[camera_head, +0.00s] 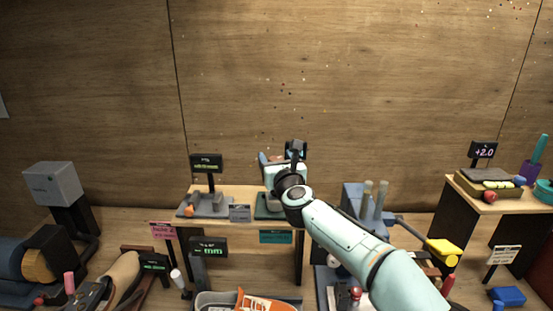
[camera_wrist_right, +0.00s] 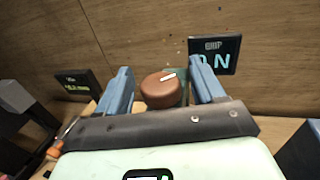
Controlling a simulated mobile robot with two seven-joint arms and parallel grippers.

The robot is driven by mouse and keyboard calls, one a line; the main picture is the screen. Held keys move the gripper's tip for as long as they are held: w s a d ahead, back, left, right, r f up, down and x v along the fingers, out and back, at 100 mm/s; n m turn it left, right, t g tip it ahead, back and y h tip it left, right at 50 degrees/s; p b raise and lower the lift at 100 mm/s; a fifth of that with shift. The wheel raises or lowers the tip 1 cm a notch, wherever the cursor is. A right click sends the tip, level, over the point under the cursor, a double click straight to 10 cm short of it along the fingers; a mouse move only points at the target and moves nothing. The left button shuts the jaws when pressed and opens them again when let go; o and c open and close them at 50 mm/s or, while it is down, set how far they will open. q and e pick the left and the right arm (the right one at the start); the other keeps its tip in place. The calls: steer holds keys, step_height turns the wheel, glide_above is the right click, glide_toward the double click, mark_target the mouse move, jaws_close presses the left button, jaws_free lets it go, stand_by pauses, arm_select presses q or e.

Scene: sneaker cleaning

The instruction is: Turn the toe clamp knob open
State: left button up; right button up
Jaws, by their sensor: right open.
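A brown round knob (camera_wrist_right: 160,90) with a white pointer mark on its top shows in the right wrist view. My right gripper (camera_wrist_right: 160,80) is open, with one blue finger on each side of the knob; I cannot tell whether they touch it. In the head view my right gripper (camera_head: 282,162) is above the small wooden bench, over a dark green base (camera_head: 264,207), and hides the knob. A dark display (camera_wrist_right: 214,55) with lit letters like "ON" stands behind the knob. My left gripper is not in view.
A grey fixture (camera_head: 206,206) with an orange knob stands on the bench to the left, with a dark sign (camera_head: 206,163) behind it. An orange sneaker (camera_head: 265,303) lies in front. A blue block with upright pegs (camera_head: 367,198) stands right of the bench, near my arm.

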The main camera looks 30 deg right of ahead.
steer(key=c, duration=0.9)
steer(key=shift+c, duration=0.2)
